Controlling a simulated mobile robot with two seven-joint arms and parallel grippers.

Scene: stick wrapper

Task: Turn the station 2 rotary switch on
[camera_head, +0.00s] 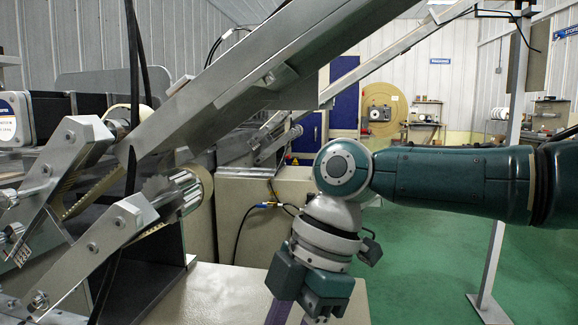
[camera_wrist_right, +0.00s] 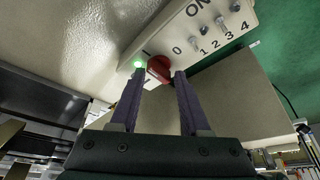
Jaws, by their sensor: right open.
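A red rotary switch (camera_wrist_right: 160,67) sits on a pale control panel (camera_wrist_right: 222,45) in the right wrist view. A "0" mark shows beside it. My right gripper (camera_wrist_right: 159,76) is open, with its two purple fingers pointing at the panel. The red knob shows between the fingertips, partly covered by them; I cannot tell whether they touch it. In the head view my right gripper (camera_head: 281,314) points down at the bottom edge, its fingertips cut off by the frame. The switch is not visible there. My left gripper is not in view.
A lit green lamp (camera_wrist_right: 138,64) is beside the red knob. Several small toggle switches (camera_wrist_right: 221,24) numbered 1 to 4 are on the panel. In the head view, machine rollers and metal brackets (camera_head: 85,140) fill the left, and a slanted metal beam (camera_head: 275,60) crosses above. Green floor (camera_head: 430,275) is open at right.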

